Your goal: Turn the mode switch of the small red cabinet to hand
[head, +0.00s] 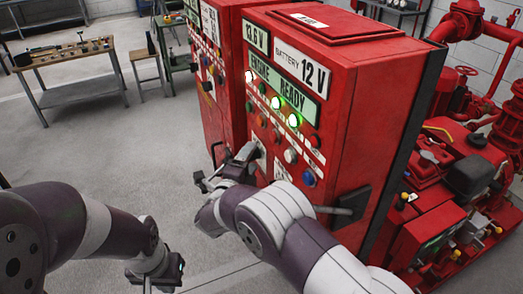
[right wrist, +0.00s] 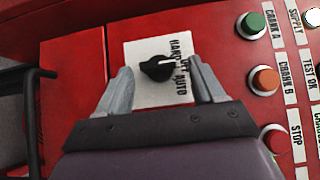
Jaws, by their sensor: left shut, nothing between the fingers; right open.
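The nearer red cabinet (head: 345,100) stands at centre right in the head view, with lit lamps and an ENGINE READY sign on its front. Its mode switch (right wrist: 158,68) is a black knob on a white plate (right wrist: 150,98) marked HAND, OFF and AUTO in the right wrist view. The knob lies roughly sideways, in line with OFF. My right gripper (head: 226,174) is open at the cabinet front; its fingers (right wrist: 160,82) lie either side of the knob, apart from it. Contact depth is unclear. My left gripper (head: 163,276) is shut and empty, low over the floor.
Green (right wrist: 252,24) and orange (right wrist: 265,79) buttons sit right of the switch in the wrist view. A second red cabinet (head: 222,30) stands behind. Red pump equipment (head: 450,170) fills the right. A workbench (head: 75,93) stands far left; floor between is clear.

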